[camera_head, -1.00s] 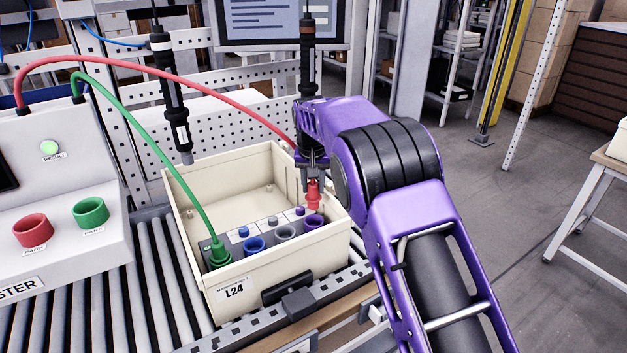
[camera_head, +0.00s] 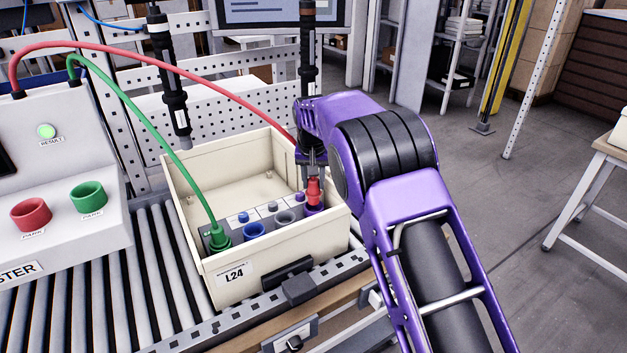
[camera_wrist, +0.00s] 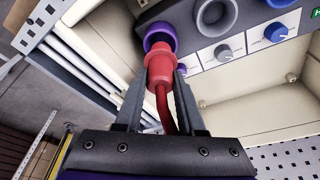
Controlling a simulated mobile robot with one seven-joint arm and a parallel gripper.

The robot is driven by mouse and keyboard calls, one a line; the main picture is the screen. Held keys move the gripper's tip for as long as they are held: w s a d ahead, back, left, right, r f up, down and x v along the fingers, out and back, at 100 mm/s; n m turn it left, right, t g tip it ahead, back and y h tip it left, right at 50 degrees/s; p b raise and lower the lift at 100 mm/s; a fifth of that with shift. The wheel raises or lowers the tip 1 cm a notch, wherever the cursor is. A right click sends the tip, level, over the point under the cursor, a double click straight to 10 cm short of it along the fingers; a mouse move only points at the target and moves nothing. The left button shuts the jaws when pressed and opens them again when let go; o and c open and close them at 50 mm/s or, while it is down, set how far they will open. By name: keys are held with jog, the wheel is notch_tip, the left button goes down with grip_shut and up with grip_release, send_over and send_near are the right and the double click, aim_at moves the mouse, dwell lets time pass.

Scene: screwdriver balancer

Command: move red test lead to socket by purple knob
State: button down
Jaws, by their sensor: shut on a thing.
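My gripper (camera_head: 314,172) is shut on the red test lead's plug (camera_head: 314,190), above the right end of the socket row in the cream box. In the wrist view the red plug (camera_wrist: 160,68) sits between my two fingers (camera_wrist: 160,100), its tip at the mouth of the purple-ringed socket (camera_wrist: 159,37). How deep the tip is in the socket, I cannot tell. The purple socket also shows in the head view (camera_head: 314,209), partly behind the plug. The purple knob (camera_wrist: 189,59) is beside it. The red cable runs from the tester to my gripper.
A green plug (camera_head: 217,237) sits in the leftmost socket. Grey (camera_head: 284,219) and blue (camera_head: 254,230) sockets are between. The cream box (camera_head: 283,258) has raised walls close to my gripper. Two hanging screwdrivers (camera_head: 172,90) are behind. Tester (camera_head: 60,235) at left.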

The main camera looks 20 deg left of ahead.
aim_at(313, 193)
jog(key=shift+f+b, duration=1.05)
jog(key=shift+f, duration=1)
jog(key=shift+c, duration=2.2)
grip_release()
jog(key=p+v, duration=0.1)
jog(key=v, duration=1.6)
jog(key=shift+r, duration=0.2)
